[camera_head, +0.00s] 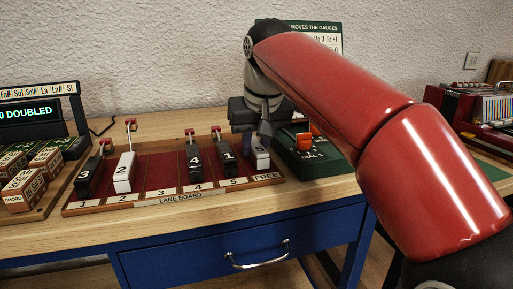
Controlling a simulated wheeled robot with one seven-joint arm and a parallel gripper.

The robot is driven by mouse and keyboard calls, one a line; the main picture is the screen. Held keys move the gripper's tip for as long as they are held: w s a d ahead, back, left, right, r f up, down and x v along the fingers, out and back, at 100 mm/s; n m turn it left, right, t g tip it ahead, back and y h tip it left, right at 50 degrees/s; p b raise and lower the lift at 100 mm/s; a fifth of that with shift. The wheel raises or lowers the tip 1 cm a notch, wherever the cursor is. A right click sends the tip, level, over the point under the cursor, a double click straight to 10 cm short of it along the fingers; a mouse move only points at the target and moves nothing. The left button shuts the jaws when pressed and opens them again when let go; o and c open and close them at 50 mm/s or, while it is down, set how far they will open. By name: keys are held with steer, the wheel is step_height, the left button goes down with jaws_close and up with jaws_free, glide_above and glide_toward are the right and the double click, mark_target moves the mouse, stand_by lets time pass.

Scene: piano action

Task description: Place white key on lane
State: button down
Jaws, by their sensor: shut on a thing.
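The wooden lane board (160,199) lies on the table, with red lanes labelled 1 to 5 and FREE. My gripper (258,140) points down over the board's right end. It is shut on the white key marked 5 (261,158), at the FREE lane; I cannot tell whether the key touches the board. The white key marked 2 (123,172) stands in lane 2. Black key 3 (84,181) is at lane 1, black key 4 (195,163) at lane 4 and black key 1 (228,158) at lane 5. Lane 3 (160,172) is bare.
A green dial box (308,163) with an orange knob stands close right of my gripper. Chord blocks (22,190) and a lit display (26,111) are at left. A green sign (325,36) stands behind my arm. A red instrument (480,115) is at far right.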

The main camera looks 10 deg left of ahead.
steer(key=c, duration=1.7)
jaws_free()
steer(key=shift+f, duration=0.15)
steer(key=o, duration=0.5)
steer(key=shift+c, duration=0.2)
steer(key=shift+r, duration=0.25)
steer(key=p+v, duration=0.4)
steer(key=v, duration=0.8)
steer(key=shift+f, duration=0.1)
